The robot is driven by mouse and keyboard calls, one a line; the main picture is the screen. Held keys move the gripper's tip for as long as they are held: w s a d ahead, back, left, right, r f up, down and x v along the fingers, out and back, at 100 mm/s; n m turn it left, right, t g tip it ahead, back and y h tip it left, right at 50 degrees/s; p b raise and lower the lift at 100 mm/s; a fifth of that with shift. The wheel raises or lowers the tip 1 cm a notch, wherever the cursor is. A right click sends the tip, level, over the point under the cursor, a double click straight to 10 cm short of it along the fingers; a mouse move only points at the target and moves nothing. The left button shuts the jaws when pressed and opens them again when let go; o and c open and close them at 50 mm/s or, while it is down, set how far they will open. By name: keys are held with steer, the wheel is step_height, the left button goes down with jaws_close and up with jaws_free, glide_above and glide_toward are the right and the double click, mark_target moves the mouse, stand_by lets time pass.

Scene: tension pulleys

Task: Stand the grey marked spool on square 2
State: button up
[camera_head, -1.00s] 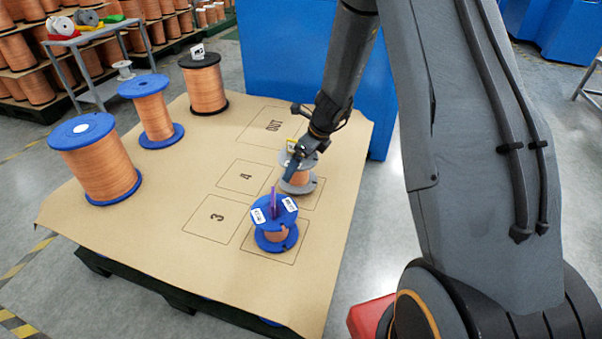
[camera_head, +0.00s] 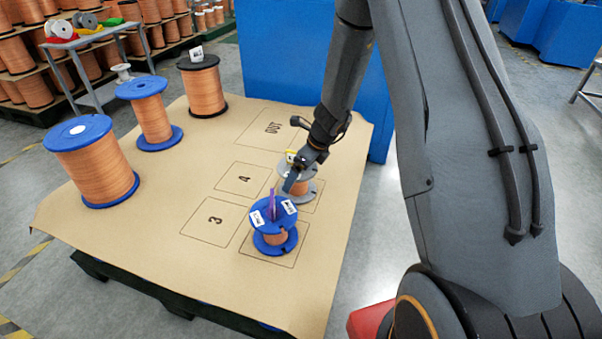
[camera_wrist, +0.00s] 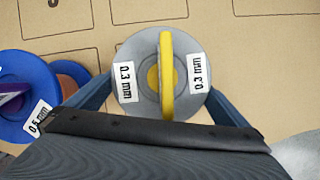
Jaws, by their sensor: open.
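The grey spool (camera_head: 299,187) stands upright with copper wire on it, on a marked square whose number is hidden. In the wrist view the grey spool (camera_wrist: 145,85) has two "0.3 mm" labels and a yellow upright piece (camera_wrist: 166,75) across its top. My gripper (camera_head: 293,176) is at the top of this spool. In the wrist view my gripper (camera_wrist: 160,88) is open, with one blue finger on each side of the grey flange. I cannot tell whether the fingers touch it.
A blue spool (camera_head: 272,240) with a purple upright piece stands close by on the nearest square. Squares 3 (camera_head: 214,219) and 4 (camera_head: 241,178) and the OUT area (camera_head: 270,127) are empty. Larger spools (camera_head: 97,165) stand at the left.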

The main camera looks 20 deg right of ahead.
steer(key=p+v, duration=0.3)
steer(key=v, duration=0.9)
steer(key=shift+p, duration=0.3)
steer(key=shift+a+r, duration=0.1)
steer(key=shift+r, duration=0.15)
steer(key=s+a+r+n+g, duration=0.2)
steer(key=s+a+r+n, duration=1.1)
steer(key=s+n, duration=0.3)
steer(key=s+r+n+h, duration=0.1)
steer(key=s+r+n, duration=0.1)
steer(key=s+n, duration=0.5)
steer(key=s+r+n+g+h, duration=0.1)
steer(key=s+r+n, duration=0.1)
steer(key=s+n, duration=0.5)
steer(key=s, duration=0.2)
steer(key=shift+s+r+n, duration=0.3)
steer(key=shift+r+n, duration=0.1)
steer(key=shift+d, duration=0.1)
